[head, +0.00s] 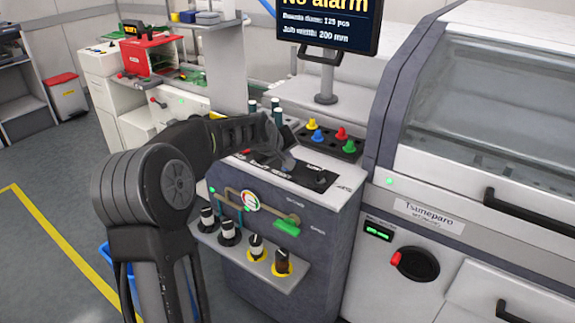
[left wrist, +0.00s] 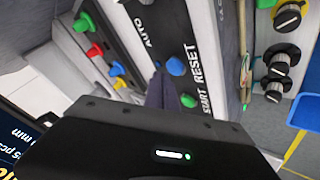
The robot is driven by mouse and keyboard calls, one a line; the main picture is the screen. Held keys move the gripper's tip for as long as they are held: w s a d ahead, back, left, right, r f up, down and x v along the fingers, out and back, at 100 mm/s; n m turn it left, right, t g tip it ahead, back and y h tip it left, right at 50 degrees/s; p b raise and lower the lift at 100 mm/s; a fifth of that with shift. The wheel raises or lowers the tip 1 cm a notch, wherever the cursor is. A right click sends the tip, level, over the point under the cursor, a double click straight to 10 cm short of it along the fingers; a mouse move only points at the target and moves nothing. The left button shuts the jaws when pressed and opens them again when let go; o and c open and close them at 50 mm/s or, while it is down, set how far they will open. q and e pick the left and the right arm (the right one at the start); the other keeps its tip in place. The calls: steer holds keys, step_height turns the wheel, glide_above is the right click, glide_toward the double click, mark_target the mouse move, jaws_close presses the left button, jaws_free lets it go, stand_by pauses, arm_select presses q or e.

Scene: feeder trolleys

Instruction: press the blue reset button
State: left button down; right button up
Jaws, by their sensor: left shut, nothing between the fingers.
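The blue reset button (left wrist: 175,66) shows in the left wrist view on a black panel strip, beside the printed word RESET. A green button (left wrist: 188,100) by the word START sits close to it. My left gripper (left wrist: 160,76) is shut and empty, its fingertips just beside the blue button in that view; I cannot tell whether they touch it. In the head view my left gripper (head: 288,163) is over the black strip (head: 318,181) on top of the grey console, and it hides the blue button there.
Behind the strip stands a black tray (head: 345,152) with yellow, blue, red and green knobs. Several black knobs (head: 256,245) stand on a lower front shelf, below a gauge (head: 250,200). The large machine (head: 450,180) is at right, and a screen (head: 330,22) stands behind.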

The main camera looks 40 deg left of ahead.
arm_select(q)
steer(key=shift+r+p, duration=1.7)
steer(key=shift+r, duration=0.85)
